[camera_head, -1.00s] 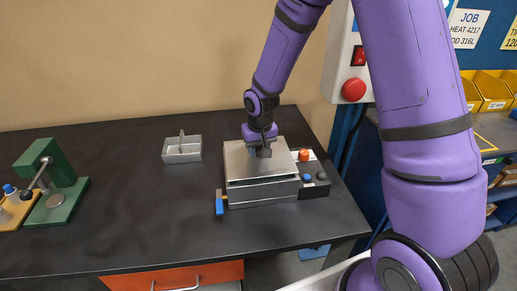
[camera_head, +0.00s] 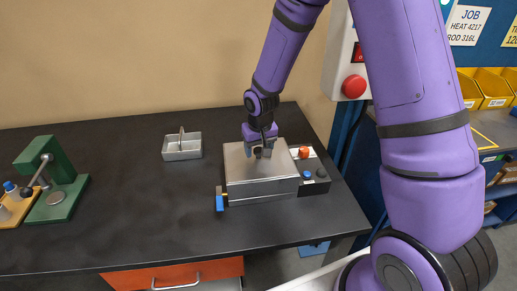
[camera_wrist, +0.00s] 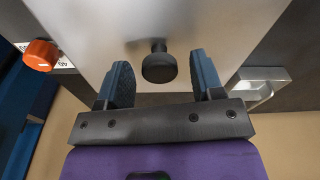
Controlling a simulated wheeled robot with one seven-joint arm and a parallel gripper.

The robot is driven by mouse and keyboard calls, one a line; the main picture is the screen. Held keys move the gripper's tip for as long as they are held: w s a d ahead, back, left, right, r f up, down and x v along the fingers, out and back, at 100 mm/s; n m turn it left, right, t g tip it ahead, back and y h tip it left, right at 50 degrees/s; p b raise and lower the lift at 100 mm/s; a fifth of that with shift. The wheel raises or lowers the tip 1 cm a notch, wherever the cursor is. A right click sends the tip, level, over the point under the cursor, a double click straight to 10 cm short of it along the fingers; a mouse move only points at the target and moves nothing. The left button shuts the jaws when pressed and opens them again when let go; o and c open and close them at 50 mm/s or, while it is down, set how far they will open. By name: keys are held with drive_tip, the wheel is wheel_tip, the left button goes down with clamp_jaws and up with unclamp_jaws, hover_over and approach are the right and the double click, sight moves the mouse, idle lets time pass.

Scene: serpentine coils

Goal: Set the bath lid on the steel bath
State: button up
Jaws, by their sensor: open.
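The bath lid (camera_head: 240,165) is a flat steel plate lying over the top of the steel bath (camera_head: 262,190) on the dark bench. It looks nearly level there, and the bath's inside is hidden under it. The lid's dark round knob (camera_wrist: 159,66) stands between my fingers in the wrist view, with a gap on each side. My gripper (camera_head: 260,151) is open just above the lid; it also shows in the wrist view (camera_wrist: 163,80).
A control strip with an orange knob (camera_head: 304,153) and a blue knob lies right of the bath. A blue-handled tap (camera_head: 220,202) sticks out at its front left. A small grey tray (camera_head: 182,147) and a green press (camera_head: 56,180) stand left. The bench between is clear.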

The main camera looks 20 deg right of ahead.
sight(260, 152)
wheel_tip(260, 152, up, 13)
drive_tip(key=s, duration=0.1)
drive_tip(key=s+d+r+t, duration=0.2)
drive_tip(key=s+d+r, duration=0.2)
drive_tip(key=s+r, duration=0.95)
drive_tip(key=s+d+r+t, duration=0.1)
drive_tip(key=s+r, duration=0.1)
drive_tip(key=s, duration=0.5)
drive_tip(key=s+d+r, duration=0.2)
drive_tip(key=s, duration=0.5)
drive_tip(key=shift+s+r+t, duration=0.3)
drive_tip(key=shift+r+t, duration=0.05)
drive_tip(key=shift+t, duration=0.05)
drive_tip(key=shift+a, duration=0.1)
